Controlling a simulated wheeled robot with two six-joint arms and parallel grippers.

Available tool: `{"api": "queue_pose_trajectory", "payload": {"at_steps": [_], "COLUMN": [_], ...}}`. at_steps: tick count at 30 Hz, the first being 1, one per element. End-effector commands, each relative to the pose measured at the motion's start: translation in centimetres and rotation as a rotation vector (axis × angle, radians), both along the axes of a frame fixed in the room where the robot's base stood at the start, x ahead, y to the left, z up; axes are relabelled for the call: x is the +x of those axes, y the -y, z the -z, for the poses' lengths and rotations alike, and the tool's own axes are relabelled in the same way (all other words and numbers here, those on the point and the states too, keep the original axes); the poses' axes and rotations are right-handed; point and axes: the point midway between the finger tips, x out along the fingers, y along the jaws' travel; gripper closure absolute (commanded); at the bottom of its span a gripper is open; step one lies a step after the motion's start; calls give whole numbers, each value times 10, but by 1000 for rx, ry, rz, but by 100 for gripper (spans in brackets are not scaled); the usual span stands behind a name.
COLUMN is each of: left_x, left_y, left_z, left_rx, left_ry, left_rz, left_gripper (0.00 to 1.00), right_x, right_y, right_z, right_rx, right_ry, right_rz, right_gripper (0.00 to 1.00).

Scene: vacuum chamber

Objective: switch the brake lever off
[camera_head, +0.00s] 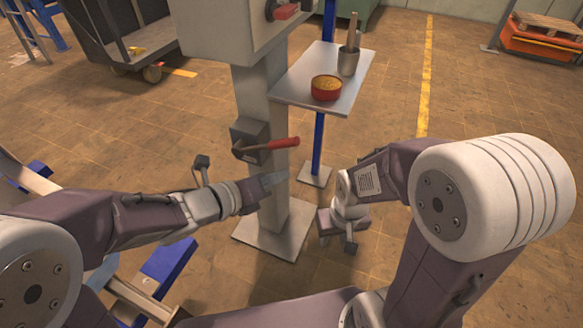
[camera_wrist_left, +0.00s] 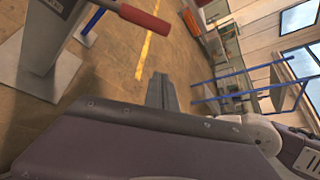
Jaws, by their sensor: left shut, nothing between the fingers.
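A lever with a red handle (camera_head: 278,144) sticks out to the right, roughly level, from a dark box (camera_head: 249,138) on the grey post. Its red grip also shows at the top of the left wrist view (camera_wrist_left: 144,17). I take it as the brake lever; no label is readable. My left gripper (camera_head: 276,180) is shut and empty, in front of the post, just below the red handle and apart from it. Its closed fingers also show in the left wrist view (camera_wrist_left: 162,92). My right gripper (camera_head: 338,243) hangs low right of the post, pointing down; its opening is unclear.
A second red handle (camera_head: 286,12) sits on the grey cabinet (camera_head: 215,35) atop the post. A small side table (camera_head: 293,88) right of the post carries a red bowl (camera_head: 326,88) and a metal cup (camera_head: 348,62). The floor to the right is open.

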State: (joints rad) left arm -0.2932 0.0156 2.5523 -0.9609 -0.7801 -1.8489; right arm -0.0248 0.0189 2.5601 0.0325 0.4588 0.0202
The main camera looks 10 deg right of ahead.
Motion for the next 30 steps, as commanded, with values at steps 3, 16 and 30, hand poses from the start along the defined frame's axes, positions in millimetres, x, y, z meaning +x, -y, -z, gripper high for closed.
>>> {"api": "queue_pose_trajectory", "payload": {"at_steps": [3,16,30], "left_x": [0,20,69], "left_y": [0,30,63], "left_z": [-2,18,12], "left_rx": [0,0,1], "left_ry": [2,-3,1], "left_rz": [1,1,-7], "left_gripper": [100,100,100], "right_x": [0,0,0], "right_y": [0,0,0], "right_z": [-2,14,11], "right_rx": [0,0,0], "right_ry": [0,0,0], "right_rz": [0,0,0], "right_gripper": [64,64,64]}}
